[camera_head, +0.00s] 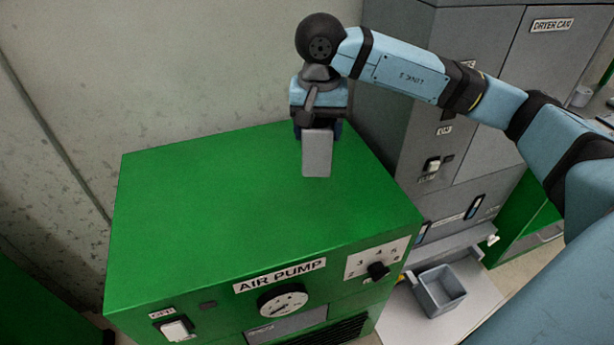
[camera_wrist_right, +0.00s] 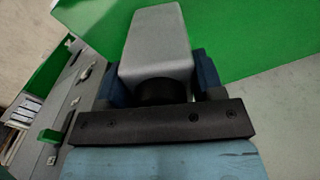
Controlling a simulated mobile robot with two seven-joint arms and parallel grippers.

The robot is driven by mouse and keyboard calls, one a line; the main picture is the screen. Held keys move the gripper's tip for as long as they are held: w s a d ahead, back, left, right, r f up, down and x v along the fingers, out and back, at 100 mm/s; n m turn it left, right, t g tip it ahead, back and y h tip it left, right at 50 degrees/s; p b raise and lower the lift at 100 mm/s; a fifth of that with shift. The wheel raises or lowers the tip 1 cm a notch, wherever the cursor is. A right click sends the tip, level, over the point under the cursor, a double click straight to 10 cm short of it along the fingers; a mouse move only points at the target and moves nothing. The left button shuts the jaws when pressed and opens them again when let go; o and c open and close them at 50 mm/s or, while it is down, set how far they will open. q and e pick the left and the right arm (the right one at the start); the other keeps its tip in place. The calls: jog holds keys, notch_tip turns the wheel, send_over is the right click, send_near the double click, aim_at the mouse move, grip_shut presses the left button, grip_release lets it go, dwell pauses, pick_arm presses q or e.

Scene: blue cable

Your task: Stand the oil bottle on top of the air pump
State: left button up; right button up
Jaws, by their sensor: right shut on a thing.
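The air pump (camera_head: 230,210) is a large green cabinet with a flat top and a labelled front panel. It also shows as a green surface in the wrist view (camera_wrist_right: 270,35). My right gripper (camera_head: 318,132) is over the back right part of the pump top. It is shut on the oil bottle (camera_head: 317,155), a grey block-like body that hangs down below the fingers. In the wrist view the bottle (camera_wrist_right: 157,45) sits between the blue fingers, with its black cap toward the gripper. I cannot tell whether its base touches the pump top. My left gripper is not in view.
A grey cabinet (camera_head: 400,120) with switches and drawers stands close on the right of the pump. A small open grey bin (camera_head: 442,290) is on a light surface at lower right. The wall is behind. The left and middle of the pump top are clear.

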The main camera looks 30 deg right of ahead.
notch_tip(320, 180, down, 7)
jog(key=shift+w+f, duration=0.1)
jog(key=shift+f, duration=0.1)
notch_tip(320, 180, down, 5)
jog(key=shift+r+p, duration=0.1)
jog(key=shift+p, duration=0.25)
jog(key=o, duration=0.7)
jog(key=shift+f, duration=0.25)
jog(key=o, duration=0.5)
jog(key=shift+r, duration=0.1)
jog(key=shift+c, duration=0.2)
jog(key=b, duration=0.1)
send_near(316, 158)
jog(key=f, duration=0.1)
jog(key=w+d+f, duration=0.1)
jog(key=f, duration=0.1)
jog(key=w+f, duration=0.1)
jog(key=f, duration=0.1)
jog(key=shift+w+d+f, duration=0.15)
jog(key=shift+d, duration=0.15)
